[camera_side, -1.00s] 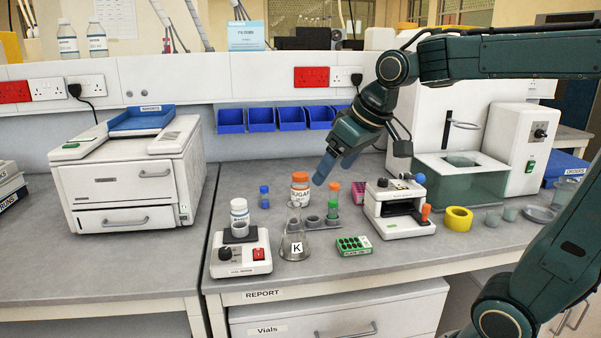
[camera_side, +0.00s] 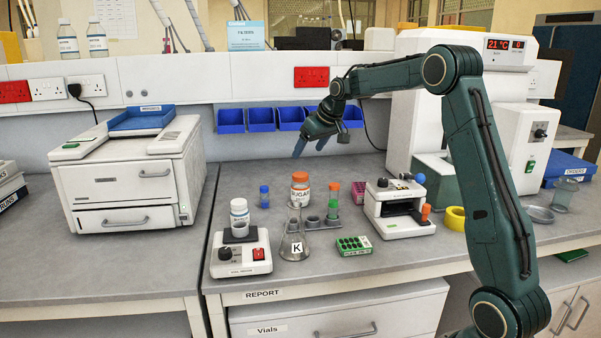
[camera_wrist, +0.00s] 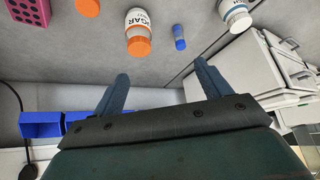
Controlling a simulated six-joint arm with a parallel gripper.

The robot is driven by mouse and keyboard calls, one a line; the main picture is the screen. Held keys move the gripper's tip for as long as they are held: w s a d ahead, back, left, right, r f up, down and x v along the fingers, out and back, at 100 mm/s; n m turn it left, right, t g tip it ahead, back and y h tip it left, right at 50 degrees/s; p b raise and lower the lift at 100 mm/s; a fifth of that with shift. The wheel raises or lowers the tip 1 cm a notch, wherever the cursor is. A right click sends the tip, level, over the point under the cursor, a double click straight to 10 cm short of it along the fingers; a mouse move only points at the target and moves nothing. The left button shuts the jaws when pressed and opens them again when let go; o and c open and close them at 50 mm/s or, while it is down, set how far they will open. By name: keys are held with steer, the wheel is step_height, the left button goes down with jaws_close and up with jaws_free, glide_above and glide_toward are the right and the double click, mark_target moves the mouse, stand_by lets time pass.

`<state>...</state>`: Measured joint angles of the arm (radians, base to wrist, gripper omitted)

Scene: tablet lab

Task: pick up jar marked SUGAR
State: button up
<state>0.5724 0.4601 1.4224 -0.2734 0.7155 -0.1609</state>
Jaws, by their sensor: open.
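The jar marked SUGAR (camera_side: 300,190) has an orange lid and a white label. It stands upright on the bench behind the conical flask marked K (camera_side: 294,238). In the wrist view the jar (camera_wrist: 138,30) shows near the top centre, its lid towards my fingers. My gripper (camera_side: 308,150) is in the air above and behind the jar, near the blue bins, apart from it. In the wrist view my gripper (camera_wrist: 160,84) has its two fingers spread with nothing between them.
A small blue-capped vial (camera_side: 264,196) stands left of the jar. Blue bins (camera_side: 261,120) line the back wall.

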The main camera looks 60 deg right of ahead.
glide_toward(301, 175)
steer(key=r, duration=0.1)
steer(key=shift+s+r, duration=0.1)
steer(key=shift+s, duration=0.15)
steer(key=shift+x, duration=4.3)
steer(key=shift+x, duration=2.6)
steer(key=shift+r, duration=0.1)
steer(key=c, duration=1.2)
